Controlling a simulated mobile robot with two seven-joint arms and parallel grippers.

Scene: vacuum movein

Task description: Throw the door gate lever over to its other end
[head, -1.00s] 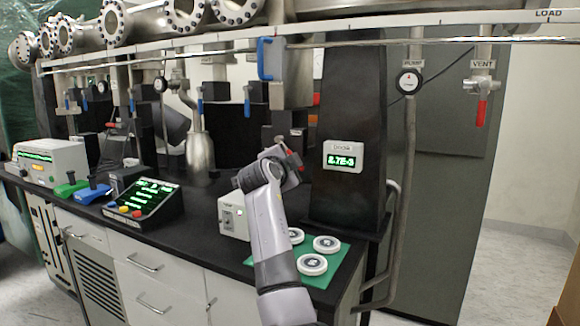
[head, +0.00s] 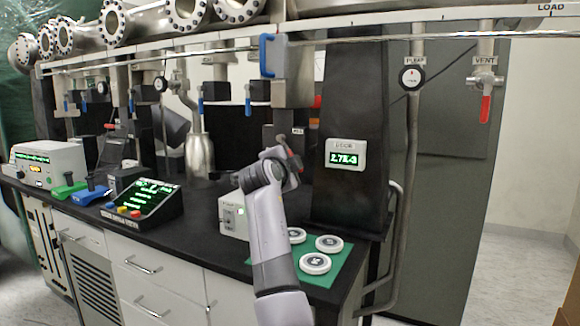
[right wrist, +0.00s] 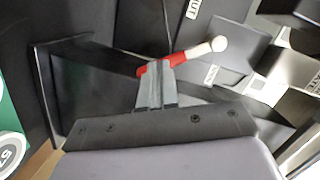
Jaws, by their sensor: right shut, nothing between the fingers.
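A red lever with a pale rounded knob (right wrist: 190,52) shows in the right wrist view, slanting up to the right. In the head view its red part (head: 293,158) is small and partly hidden by my right gripper. My right gripper (right wrist: 156,68) is shut, with its fingertips at the lever's lower red end. They overlap the red part in the picture; I cannot tell if they touch it. My left gripper is not in view.
A dark column with a green readout (head: 344,157) stands right of my gripper. A green mat (head: 345,262) with white discs lies below on the black bench. A blue handle (head: 266,55) hangs above, and a vent valve with a red handle (head: 485,108) is at right.

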